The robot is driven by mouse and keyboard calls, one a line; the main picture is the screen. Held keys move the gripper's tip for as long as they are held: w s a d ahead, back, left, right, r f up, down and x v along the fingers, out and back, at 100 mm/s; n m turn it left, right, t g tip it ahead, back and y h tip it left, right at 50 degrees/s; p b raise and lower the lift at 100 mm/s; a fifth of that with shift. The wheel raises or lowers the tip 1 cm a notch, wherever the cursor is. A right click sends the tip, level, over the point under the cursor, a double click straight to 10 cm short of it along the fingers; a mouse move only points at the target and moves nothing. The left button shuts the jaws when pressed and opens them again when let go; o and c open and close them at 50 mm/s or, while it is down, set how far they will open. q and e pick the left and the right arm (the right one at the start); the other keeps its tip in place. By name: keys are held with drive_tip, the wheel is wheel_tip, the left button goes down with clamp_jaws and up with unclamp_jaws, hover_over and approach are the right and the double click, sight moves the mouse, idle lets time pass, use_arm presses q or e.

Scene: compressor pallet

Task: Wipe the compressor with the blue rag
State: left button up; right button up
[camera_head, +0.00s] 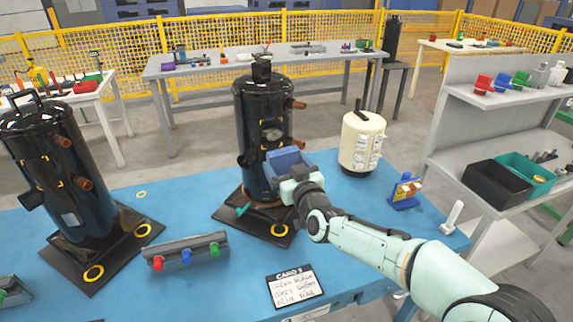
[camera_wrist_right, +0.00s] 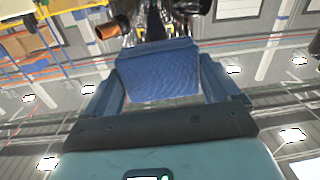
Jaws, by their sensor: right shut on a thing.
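A black compressor (camera_head: 262,115) stands upright on its dark base plate on the blue table, near the middle of the head view. A second black compressor (camera_head: 55,165) stands at the left. My right gripper (camera_head: 283,165) is shut on the blue rag (camera_head: 288,158), which looks like a folded block, at the right front side of the middle compressor. In the right wrist view the rag (camera_wrist_right: 158,70) sits between the two fingers (camera_wrist_right: 165,90), with the compressor's dark surface (camera_wrist_right: 188,8) just beyond it. I cannot tell whether the rag touches the compressor. My left gripper is not in view.
A cream canister (camera_head: 362,142) stands right of the middle compressor. A blue holder (camera_head: 405,191) and a white-handled tool (camera_head: 452,217) lie farther right. A grey rack (camera_head: 186,250) with coloured pieces and a written card (camera_head: 295,287) lie in front. Shelves (camera_head: 500,205) stand at the right.

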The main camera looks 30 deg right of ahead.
sight(272, 141)
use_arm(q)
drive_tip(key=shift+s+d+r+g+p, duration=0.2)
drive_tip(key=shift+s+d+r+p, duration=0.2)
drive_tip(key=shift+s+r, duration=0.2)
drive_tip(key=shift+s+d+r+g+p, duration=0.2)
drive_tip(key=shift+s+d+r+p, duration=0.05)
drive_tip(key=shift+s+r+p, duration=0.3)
use_arm(e)
drive_tip(key=w+d, duration=0.1)
drive_tip(key=w, duration=0.5)
drive_tip(key=shift+w+d+h, duration=0.15)
drive_tip(key=shift+d+h, duration=0.05)
drive_tip(key=shift+h, duration=0.2)
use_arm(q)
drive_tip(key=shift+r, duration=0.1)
use_arm(e)
drive_tip(key=shift+x, duration=1.1)
drive_tip(key=shift+r, duration=0.1)
drive_tip(key=shift+r+p, duration=1.6)
drive_tip(key=shift+r, duration=0.45)
drive_tip(key=shift+f+b, duration=1.85)
drive_tip(key=shift+f, duration=0.35)
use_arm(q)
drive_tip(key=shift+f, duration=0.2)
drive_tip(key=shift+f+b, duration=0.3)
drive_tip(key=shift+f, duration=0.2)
use_arm(e)
drive_tip(key=shift+v, duration=2.85)
